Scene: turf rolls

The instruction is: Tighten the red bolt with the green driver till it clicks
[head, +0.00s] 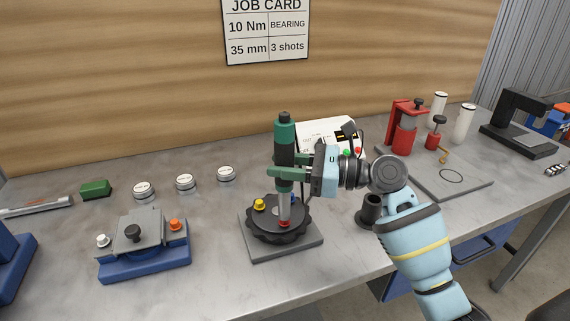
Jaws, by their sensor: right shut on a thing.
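My right gripper (288,174) is shut on the green driver (285,134), with its jaws around the driver's dark lower body. The driver stands upright, and its grey shaft points down over the round black fixture (263,232). The red bolt (284,223) shows at the foot of the shaft, on the fixture's front right part. The tip appears to meet the bolt, though the contact is too small to be sure. A yellow bolt (259,204) sits at the back left of the fixture, and a blue one (292,197) is partly hidden behind the shaft. My left gripper is not in view.
A blue clamp fixture (145,262) stands at the left front. Several round white-topped tins and a green block (96,188) lie behind it. A dark cup (371,207) stands by my right arm. A red press (404,128) stands back right. A job card (266,28) hangs on the wall.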

